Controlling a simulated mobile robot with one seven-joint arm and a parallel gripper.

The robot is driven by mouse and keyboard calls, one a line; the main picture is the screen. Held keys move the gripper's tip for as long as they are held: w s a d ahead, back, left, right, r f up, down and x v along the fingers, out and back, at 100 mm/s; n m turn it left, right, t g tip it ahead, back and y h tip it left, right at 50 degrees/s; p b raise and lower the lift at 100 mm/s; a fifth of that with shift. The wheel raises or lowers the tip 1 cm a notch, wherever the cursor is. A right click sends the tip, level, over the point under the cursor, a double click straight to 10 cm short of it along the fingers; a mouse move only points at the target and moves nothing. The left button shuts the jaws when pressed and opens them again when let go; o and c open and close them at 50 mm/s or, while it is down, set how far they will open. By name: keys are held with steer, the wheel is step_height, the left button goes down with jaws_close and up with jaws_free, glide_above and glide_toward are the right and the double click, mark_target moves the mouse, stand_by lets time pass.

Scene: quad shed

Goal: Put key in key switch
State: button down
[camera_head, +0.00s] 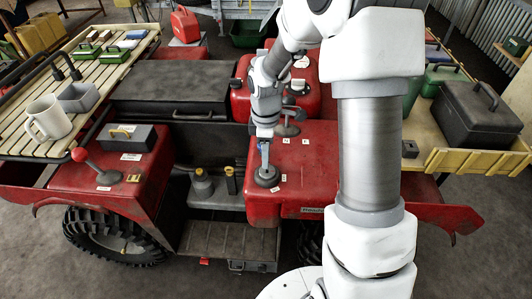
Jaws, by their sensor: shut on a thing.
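My gripper (266,164) points straight down over the red panel right of the quad's middle. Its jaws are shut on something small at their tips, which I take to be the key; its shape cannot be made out. The tips are at a dark round fitting (267,179) on the panel, near its left edge. This fitting may be the key switch, but its slot is hidden. I cannot tell whether the key is in it or just above it. A small blue spot shows on the gripper's side.
A dark lever base (288,129) stands just behind my gripper. A red-knobbed lever (96,166) and a grey box (125,137) are on the left fender. A white mug (47,118) stands on the left slatted rack (22,105). A black toolbox (478,115) sits at right.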

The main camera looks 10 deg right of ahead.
steer(key=shift+f, duration=0.15)
steer(key=shift+f+b, duration=1.2)
steer(key=shift+f, duration=0.45)
steer(key=shift+c, duration=1.7)
jaws_free()
steer(key=shift+r, duration=0.1)
step_height(320, 180, up, 17)
steer(key=p, duration=0.2)
steer(key=s+r+m+t, duration=0.2)
steer(key=s+r+m, duration=0.2)
steer(key=s+m, duration=0.3)
steer(key=s+r+m+t, duration=0.3)
steer(key=s+m, duration=0.4)
steer(key=s, duration=0.6)
steer(key=shift+s+d+r+t, duration=0.15)
steer(key=shift+s+r+t, duration=0.2)
steer(key=shift+r, duration=0.55)
